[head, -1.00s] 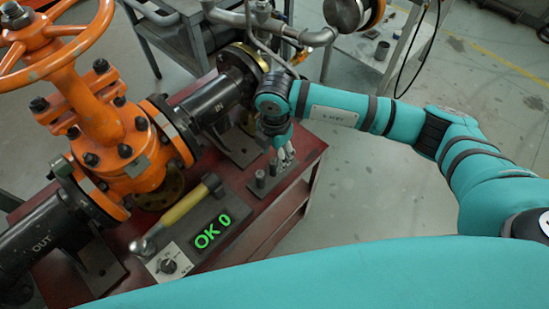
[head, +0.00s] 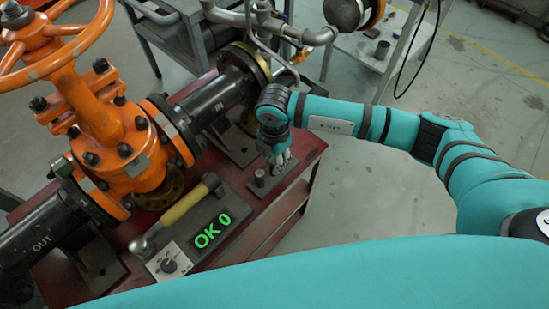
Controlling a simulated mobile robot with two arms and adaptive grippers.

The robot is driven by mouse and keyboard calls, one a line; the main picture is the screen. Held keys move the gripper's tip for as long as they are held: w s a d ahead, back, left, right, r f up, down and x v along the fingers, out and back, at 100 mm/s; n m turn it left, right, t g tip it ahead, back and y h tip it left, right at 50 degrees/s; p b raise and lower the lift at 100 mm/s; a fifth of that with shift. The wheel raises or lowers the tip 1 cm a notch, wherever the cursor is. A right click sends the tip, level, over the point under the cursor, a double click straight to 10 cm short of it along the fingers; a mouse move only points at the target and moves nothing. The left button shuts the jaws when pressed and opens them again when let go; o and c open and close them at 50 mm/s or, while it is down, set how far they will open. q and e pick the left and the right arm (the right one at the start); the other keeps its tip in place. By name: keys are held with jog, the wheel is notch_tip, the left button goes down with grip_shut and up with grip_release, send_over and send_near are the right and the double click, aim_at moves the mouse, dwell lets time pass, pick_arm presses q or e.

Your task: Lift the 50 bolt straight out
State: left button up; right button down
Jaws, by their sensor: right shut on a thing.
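My right gripper (head: 280,160) points down over a small dark rack (head: 282,182) at the right end of the red bench. It is shut on a bolt, which its fingers mostly hide. I cannot read a mark on that bolt, or tell whether it is still seated in the rack. Another dark grey bolt (head: 260,178) stands upright in the rack just left of the fingers. My left gripper is not in view.
An orange gate valve (head: 100,120) with black flanged pipes stands on the red bench (head: 262,228) at left. Grey floor is free at right.

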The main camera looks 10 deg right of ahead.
jog(key=c, duration=1)
grip_release()
jog(key=shift+c, duration=0.2)
